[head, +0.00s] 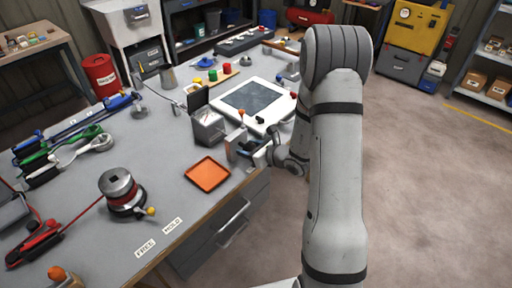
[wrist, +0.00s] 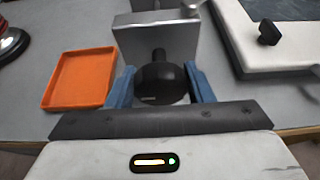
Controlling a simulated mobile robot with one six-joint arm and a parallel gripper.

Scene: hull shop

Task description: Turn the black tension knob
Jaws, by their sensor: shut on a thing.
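The black tension knob (wrist: 160,80) is round and sits on a short dark shaft in front of a grey metal block (wrist: 152,32) in the wrist view. My gripper (wrist: 161,88) has a blue finger on each side of the knob and is shut on it. In the head view my gripper (head: 258,150) is at the bench's right edge, beside the metal fixture. The knob is not clearly visible there, being small and largely covered by my gripper. A pale mark shows low on the knob's face.
An orange tray (head: 207,174) lies on the bench left of my gripper. A white-framed panel (head: 284,120) with a small black knob (wrist: 269,33) is close on the right. The floor (head: 420,190) at right is clear.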

